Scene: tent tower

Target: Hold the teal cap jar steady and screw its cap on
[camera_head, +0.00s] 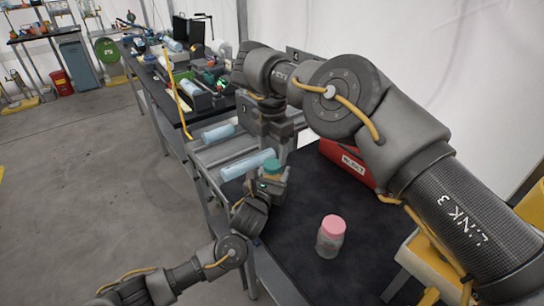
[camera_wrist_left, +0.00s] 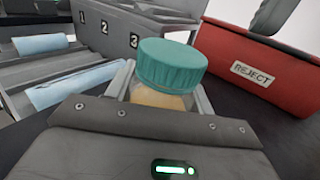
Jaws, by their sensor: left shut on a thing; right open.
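The teal cap jar (camera_wrist_left: 158,98) stands between the fingers of my left gripper (camera_head: 271,186), which is shut on it. The jar is clear with amber contents; its lower part is hidden by the gripper. The ribbed teal cap (camera_wrist_left: 171,64) sits on the jar's mouth and looks level; I cannot tell how tight it is. The cap also shows in the head view (camera_head: 272,166). My right gripper (camera_head: 273,138) is open, pointing down beyond and above the cap, apart from it.
A pink-capped jar (camera_head: 331,237) stands on the black mat (camera_head: 290,265). A red REJECT bin (camera_wrist_left: 254,68) is to the right. A grey numbered box (camera_wrist_left: 110,33) is behind. Pale blue rolls (camera_head: 248,165) lie on the rack at left. My right arm spans the upper right.

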